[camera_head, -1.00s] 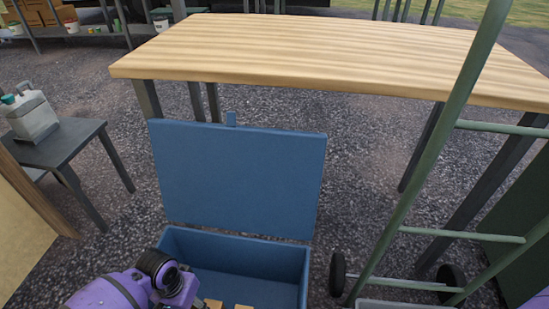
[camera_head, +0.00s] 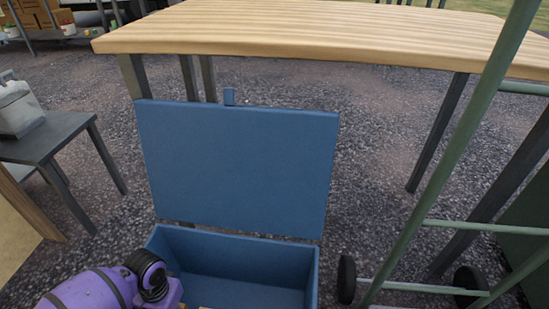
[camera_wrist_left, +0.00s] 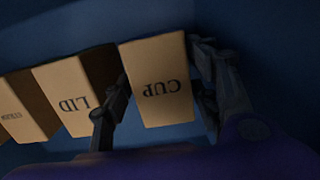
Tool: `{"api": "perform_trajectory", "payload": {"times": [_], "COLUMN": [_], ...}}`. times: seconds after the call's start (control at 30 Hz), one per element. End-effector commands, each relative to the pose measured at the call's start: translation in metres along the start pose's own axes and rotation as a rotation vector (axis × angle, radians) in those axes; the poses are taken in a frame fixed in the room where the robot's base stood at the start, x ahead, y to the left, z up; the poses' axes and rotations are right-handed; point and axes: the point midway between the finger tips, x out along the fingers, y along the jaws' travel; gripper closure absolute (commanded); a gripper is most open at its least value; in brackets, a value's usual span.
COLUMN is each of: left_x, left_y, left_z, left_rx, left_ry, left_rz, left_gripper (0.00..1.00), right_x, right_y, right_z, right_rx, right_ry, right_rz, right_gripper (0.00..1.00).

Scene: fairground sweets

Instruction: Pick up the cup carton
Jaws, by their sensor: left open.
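In the left wrist view the cup carton (camera_wrist_left: 160,88) is a tan box marked CUP, standing inside the blue chest (camera_head: 230,243). My left gripper (camera_wrist_left: 163,72) is open around it, with one dark finger on each side. The left finger is in the gap between the cup carton and the lid carton (camera_wrist_left: 72,98). I cannot tell whether either finger touches the cup carton. In the head view my purple left arm reaches down at the chest's left front, and the gripper is out of frame. My right gripper is not in view.
Another tan carton (camera_wrist_left: 25,112) with a small label stands left of the lid carton. The chest's lid (camera_head: 235,165) stands open behind it. A wooden table (camera_head: 300,35) is beyond, a green hand truck (camera_head: 440,170) on the right, and a small dark table (camera_head: 45,140) on the left.

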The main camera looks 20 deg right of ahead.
Motion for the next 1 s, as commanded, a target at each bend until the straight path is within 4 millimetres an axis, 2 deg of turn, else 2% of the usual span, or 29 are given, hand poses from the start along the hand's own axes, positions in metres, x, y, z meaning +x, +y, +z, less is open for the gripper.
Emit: {"api": "perform_trajectory", "payload": {"times": [0.03,0.23,1.0], "left_x": [0.013,0.038,0.043], "left_y": [-0.001,-0.002,-0.001], "left_z": [0.001,0.002,0.003], "left_rx": [0.002,0.000,0.000], "left_ry": [-0.003,-0.002,-0.002], "left_rz": [0.000,-0.001,0.001], "left_gripper": [0.45,0.45,0.45], "right_x": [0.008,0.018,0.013], "right_y": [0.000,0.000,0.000], "right_z": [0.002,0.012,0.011], "right_rx": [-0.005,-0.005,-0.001], "right_ry": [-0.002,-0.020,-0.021], "right_rz": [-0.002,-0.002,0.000], "right_gripper": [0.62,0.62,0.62]}}
